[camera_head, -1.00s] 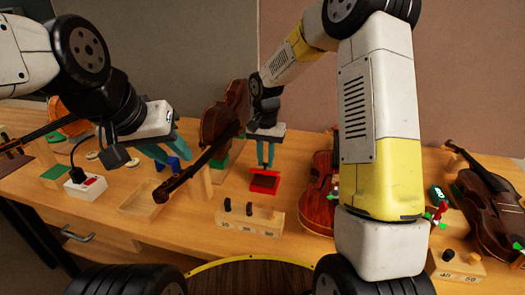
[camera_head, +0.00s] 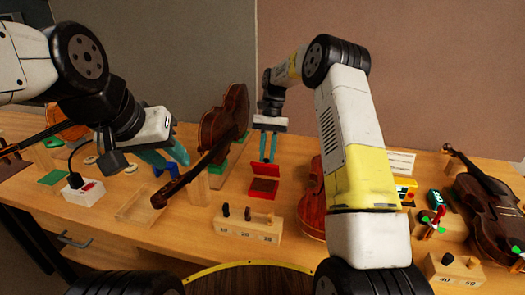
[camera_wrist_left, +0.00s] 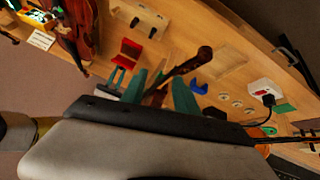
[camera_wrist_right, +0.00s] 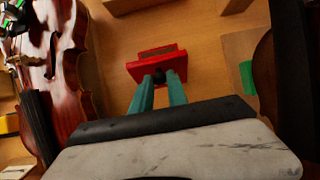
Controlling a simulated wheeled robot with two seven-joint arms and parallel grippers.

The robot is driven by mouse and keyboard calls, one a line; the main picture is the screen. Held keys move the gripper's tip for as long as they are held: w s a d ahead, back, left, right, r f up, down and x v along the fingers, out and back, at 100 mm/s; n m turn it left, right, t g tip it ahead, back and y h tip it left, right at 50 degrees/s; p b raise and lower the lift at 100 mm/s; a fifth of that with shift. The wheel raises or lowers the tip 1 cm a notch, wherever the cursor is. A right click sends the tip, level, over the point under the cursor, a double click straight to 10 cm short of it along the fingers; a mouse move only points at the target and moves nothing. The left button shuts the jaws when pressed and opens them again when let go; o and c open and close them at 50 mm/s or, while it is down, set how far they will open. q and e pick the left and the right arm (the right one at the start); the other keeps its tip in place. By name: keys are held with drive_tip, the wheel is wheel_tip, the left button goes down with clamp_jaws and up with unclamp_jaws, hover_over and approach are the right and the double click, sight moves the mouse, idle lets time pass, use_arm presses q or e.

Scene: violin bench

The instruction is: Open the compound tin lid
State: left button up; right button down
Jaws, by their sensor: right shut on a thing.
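The red compound tin (camera_head: 263,187) sits on the bench in front of my right arm. Its lid (camera_head: 265,170) stands tilted up at the back, showing the darker inside. The tin also shows in the left wrist view (camera_wrist_left: 130,50) and in the right wrist view (camera_wrist_right: 153,52). My right gripper (camera_head: 268,160) points down with its teal fingers shut on the raised lid's edge; the exact contact is small. In the right wrist view the fingertips (camera_wrist_right: 164,76) meet the lid. My left gripper (camera_head: 173,160) is open and empty, above the bench to the left, its fingers apart in the left wrist view (camera_wrist_left: 160,85).
A violin (camera_head: 222,125) on a stand is left of the tin, its neck reaching toward my left gripper. Another violin (camera_head: 311,205) lies right of the tin. A wooden block with pegs (camera_head: 247,226) is in front. A shallow wooden tray (camera_head: 140,208) lies further left.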

drive_tip(key=shift+w+d+g, duration=0.15)
drive_tip(key=shift+w+g, duration=0.45)
use_arm(q)
drive_tip(key=shift+c, duration=0.3)
